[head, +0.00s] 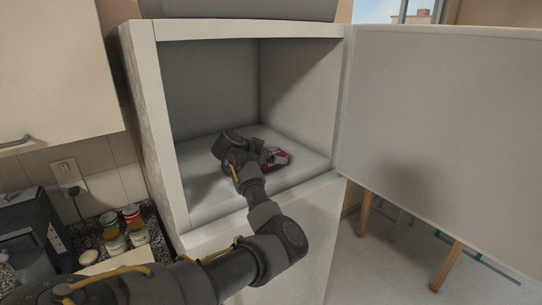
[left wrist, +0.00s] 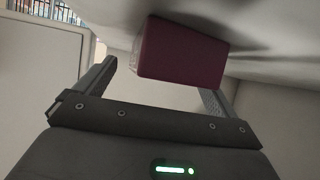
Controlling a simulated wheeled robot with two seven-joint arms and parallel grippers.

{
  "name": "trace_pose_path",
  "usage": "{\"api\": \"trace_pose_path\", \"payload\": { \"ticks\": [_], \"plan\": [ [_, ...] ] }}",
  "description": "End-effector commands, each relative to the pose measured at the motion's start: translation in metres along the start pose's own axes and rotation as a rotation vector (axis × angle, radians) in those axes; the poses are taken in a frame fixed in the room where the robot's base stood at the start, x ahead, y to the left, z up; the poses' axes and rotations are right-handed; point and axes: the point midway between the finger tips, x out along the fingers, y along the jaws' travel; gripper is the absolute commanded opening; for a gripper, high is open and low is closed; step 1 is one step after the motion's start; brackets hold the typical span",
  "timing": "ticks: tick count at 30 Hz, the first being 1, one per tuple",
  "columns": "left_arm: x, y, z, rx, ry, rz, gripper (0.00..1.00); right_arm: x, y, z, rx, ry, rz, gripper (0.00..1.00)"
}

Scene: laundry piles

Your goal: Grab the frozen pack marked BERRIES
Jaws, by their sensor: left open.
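A dark red pack (head: 279,158) lies on the floor of the open white freezer compartment (head: 212,205). It also shows in the left wrist view (left wrist: 182,54), as a plain maroon block, with no lettering legible. My left gripper (head: 262,155) is inside the compartment, right at the pack, and partly covers it in the head view. In the left wrist view its two fingers (left wrist: 160,80) are open, with the pack ahead of and between them. I cannot tell whether a finger touches it. My right gripper is not in view.
The freezer door (head: 440,130) stands wide open to the right. The rest of the compartment looks empty. Several jars (head: 123,228) and a dark appliance (head: 32,235) stand on the counter at left, below a wall cabinet (head: 55,70).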

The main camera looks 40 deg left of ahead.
Motion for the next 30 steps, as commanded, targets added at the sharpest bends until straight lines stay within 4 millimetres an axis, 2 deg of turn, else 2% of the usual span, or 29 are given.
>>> {"api": "trace_pose_path", "payload": {
  "ticks": [6, 7, 21, 30],
  "plan": [
    [0.0015, -0.0001, 0.0009, 0.0, 0.0, 0.0, 0.95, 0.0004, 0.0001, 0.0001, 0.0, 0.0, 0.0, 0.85],
    [0.0014, 0.0, 0.0009, 0.0, 0.0, 0.0, 0.93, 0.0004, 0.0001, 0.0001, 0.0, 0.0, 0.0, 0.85],
    [0.0013, 0.0, 0.0011, -0.001, 0.0, 0.0, 0.32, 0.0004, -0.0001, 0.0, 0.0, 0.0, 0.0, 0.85],
    [0.0009, 0.0002, -0.0003, -0.001, 0.0, 0.0, 0.32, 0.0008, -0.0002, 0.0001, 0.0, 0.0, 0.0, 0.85]
  ]
}}
